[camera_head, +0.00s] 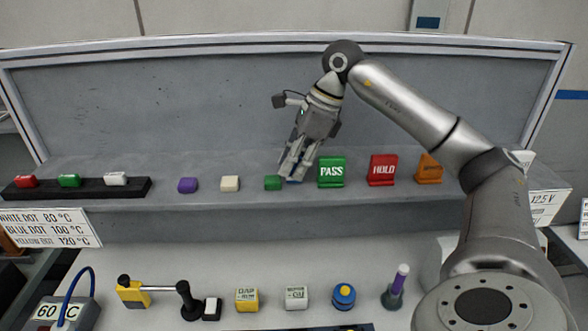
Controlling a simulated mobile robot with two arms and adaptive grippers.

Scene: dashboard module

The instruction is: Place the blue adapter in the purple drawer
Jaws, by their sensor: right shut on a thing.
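My right gripper (291,168) hangs over the grey shelf, fingers pointing down, between the small green block and the green PASS sign. It is shut on a small blue piece, the blue adapter (294,180), which shows only as a sliver at the fingertips. I cannot tell whether the piece touches the shelf. No open drawer is visible. My left gripper is not in view.
PASS (331,172), HOLD (383,170) and orange (429,169) signs stand right. A black rack (135,188) is at far left. Several small items, including a blue-yellow round one (344,296), stand below.

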